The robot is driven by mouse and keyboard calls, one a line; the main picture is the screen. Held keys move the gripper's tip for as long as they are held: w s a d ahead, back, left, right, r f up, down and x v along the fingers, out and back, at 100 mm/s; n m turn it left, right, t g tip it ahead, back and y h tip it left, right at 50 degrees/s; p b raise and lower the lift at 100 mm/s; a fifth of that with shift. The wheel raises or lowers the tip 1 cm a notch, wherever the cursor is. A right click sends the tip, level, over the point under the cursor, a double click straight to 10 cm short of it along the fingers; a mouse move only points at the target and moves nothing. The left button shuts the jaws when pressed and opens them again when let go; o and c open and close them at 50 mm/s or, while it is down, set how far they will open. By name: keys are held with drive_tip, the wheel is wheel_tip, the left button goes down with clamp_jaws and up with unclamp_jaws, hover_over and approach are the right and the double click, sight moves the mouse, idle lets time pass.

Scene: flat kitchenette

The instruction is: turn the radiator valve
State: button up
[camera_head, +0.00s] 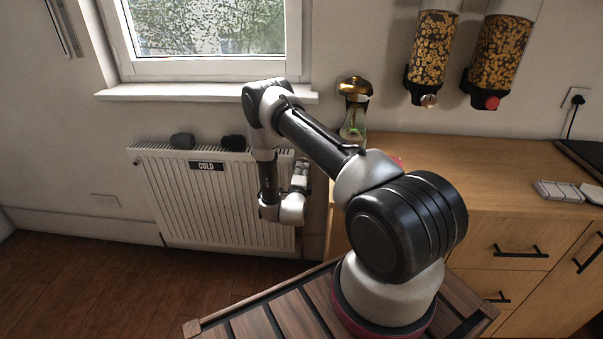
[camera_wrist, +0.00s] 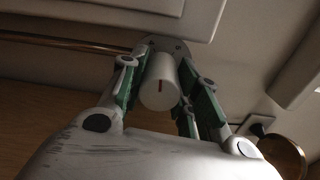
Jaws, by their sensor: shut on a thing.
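The radiator valve (camera_wrist: 160,88) is a white cylindrical knob with a short red mark on its face, in the upper middle of the wrist view. My gripper (camera_wrist: 163,75) is shut on it, with one green-padded finger on each side of the knob. The white radiator (camera_head: 185,205) stands against the wall under the window in the head view, with a dark "COLD" sign (camera_head: 207,166) on its front. My arm reaches down to the radiator's right end. The valve cannot be made out in the head view.
A copper-coloured pipe (camera_wrist: 60,41) runs left of the valve. Two dark lumps (camera_head: 182,141) lie on top of the radiator. A wooden counter (camera_head: 480,175) with drawers stands to the right, bearing a glass bottle (camera_head: 354,125). The floor (camera_head: 80,280) at left is clear.

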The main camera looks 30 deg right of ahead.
drive_tip(key=shift+f, duration=0.1)
idle(0.4)
drive_tip(key=o, duration=1)
drive_tip(key=v, duration=1.2)
